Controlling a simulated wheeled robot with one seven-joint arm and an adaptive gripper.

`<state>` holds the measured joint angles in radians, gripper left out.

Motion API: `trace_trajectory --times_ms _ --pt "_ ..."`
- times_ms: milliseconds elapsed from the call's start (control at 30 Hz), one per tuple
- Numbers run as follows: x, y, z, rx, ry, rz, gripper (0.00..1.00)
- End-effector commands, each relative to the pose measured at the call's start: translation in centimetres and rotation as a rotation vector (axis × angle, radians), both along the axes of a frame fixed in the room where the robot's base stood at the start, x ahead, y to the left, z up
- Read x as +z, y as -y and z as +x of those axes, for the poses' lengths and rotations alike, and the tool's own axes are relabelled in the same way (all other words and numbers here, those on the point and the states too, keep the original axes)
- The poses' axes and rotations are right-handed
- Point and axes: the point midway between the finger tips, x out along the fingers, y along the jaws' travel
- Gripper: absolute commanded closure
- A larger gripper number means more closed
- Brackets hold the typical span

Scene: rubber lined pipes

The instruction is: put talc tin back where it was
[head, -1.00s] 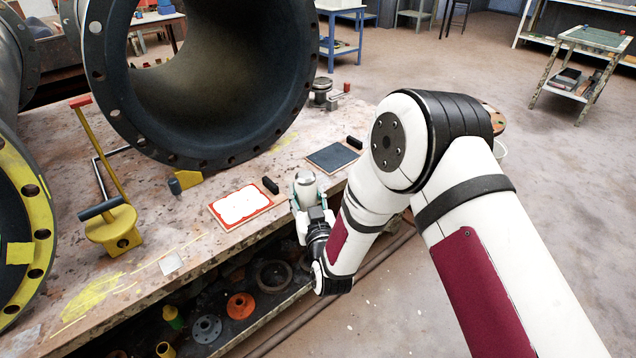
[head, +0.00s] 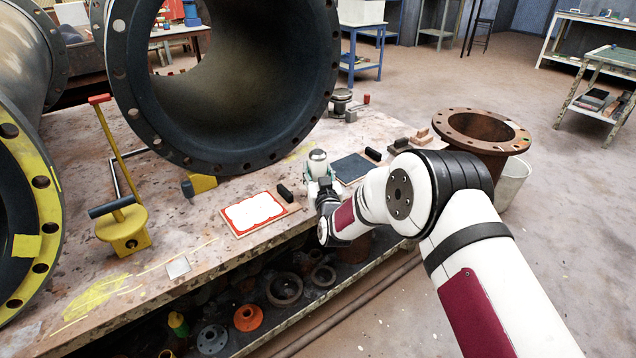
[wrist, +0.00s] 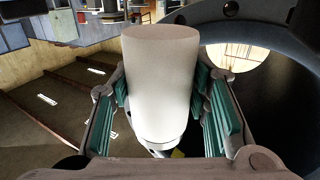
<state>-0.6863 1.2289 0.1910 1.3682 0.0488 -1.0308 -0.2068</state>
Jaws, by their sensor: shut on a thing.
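The talc tin is a pale white-grey cylinder with a rounded metallic end; in the head view the tin (head: 318,156) stands out above my gripper (head: 321,182), over the front part of the workbench. In the wrist view the tin (wrist: 160,85) fills the middle, with the green-padded fingers of my gripper (wrist: 165,110) on both sides of it. My gripper is shut on the tin. In the head view it is between the red-edged white board and the dark blue-grey mat. I cannot tell whether the tin touches the bench.
The red-edged white board (head: 254,212) lies left of my gripper and the dark mat (head: 352,168) right of it. A large black flanged pipe (head: 128,115) stands behind. A yellow-based tool (head: 122,228) is at left. A rusty flanged pipe (head: 480,132) stands at right.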

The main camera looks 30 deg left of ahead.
Motion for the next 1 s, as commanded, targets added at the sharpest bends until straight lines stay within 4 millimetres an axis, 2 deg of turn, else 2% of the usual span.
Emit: trace_trajectory --times_ms 233,633,667,733,1000 --pt "-3.1 0.0 0.0 0.0 0.001 0.001 0.92" --pt "-3.6 0.0 0.0 0.0 0.002 0.001 0.92" --pt "-3.6 0.0 -0.1 0.0 0.0 0.0 0.53" --pt "-3.6 0.0 -0.1 0.0 0.0 0.0 0.37" --pt "-3.5 0.1 -0.1 0.0 0.0 0.0 0.37"
